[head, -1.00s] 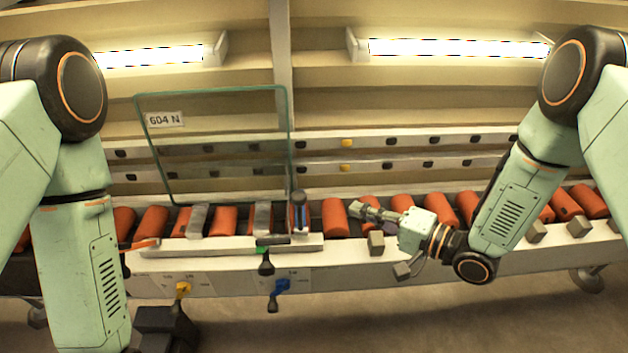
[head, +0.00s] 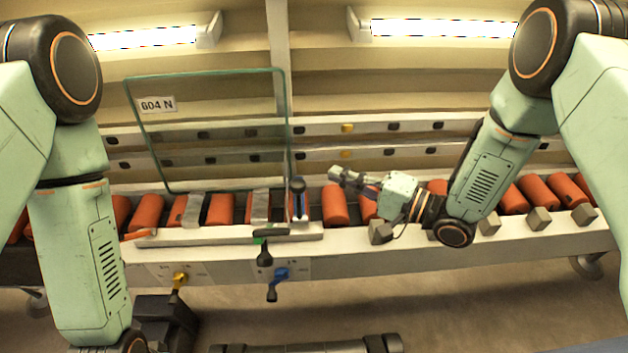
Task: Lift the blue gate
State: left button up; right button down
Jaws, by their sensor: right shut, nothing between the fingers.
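A narrow upright piece with a dark top and blue sides (head: 299,200) stands at the right end of the front rail, by the lower right corner of the glass pane. It may be the blue gate. A blue valve with a dark handle (head: 281,275) sits on the front panel below. My right gripper (head: 340,175) is shut and empty, to the right of the upright blue piece and apart from it, above the orange rollers. My left arm comes down at the left; its gripper is out of view.
A glass pane marked 604 N (head: 215,130) stands upright behind the rail. Orange rollers (head: 335,205) line the conveyor. A green valve with a dark handle (head: 265,252) and a yellow one (head: 180,280) are at the front. Grey blocks (head: 490,223) sit along the right edge.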

aim_at(298, 184)
jog(key=shift+s+a+b, duration=0.15)
jog(key=shift+a+b, duration=0.25)
jog(key=shift+a, duration=1.05)
jog(key=shift+s+a+b, duration=0.15)
jog(key=shift+a+b, duration=0.2)
jog(key=shift+a, duration=1.05)
jog(key=shift+r, duration=0.1)
